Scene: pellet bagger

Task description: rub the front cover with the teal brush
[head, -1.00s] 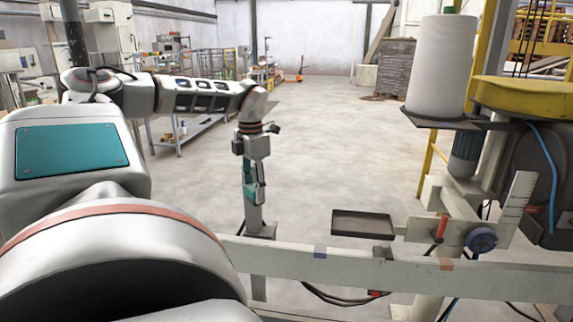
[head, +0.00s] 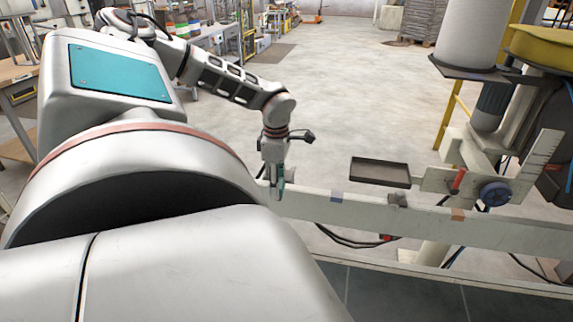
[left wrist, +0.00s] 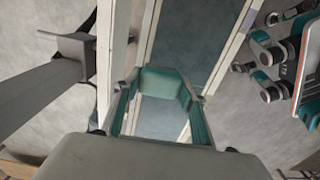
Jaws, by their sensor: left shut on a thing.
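My left gripper (head: 278,190) points down at the left end of the pale rail, and its fingertips are small in the head view. In the left wrist view its two fingers (left wrist: 163,90) close on a teal block, which looks like the teal brush (left wrist: 165,82). The brush's bristles are hidden. A dark glassy panel in a pale frame, apparently the front cover (head: 420,294), shows at the bottom of the head view. The panel also shows beyond the brush in the left wrist view (left wrist: 195,40). I cannot tell whether the brush touches it.
A pale rail (head: 420,222) crosses in front of the machine. A dark tray (head: 380,172), a red-handled bracket with a blue knob (head: 495,192) and a white roll (head: 473,35) stand to the right.

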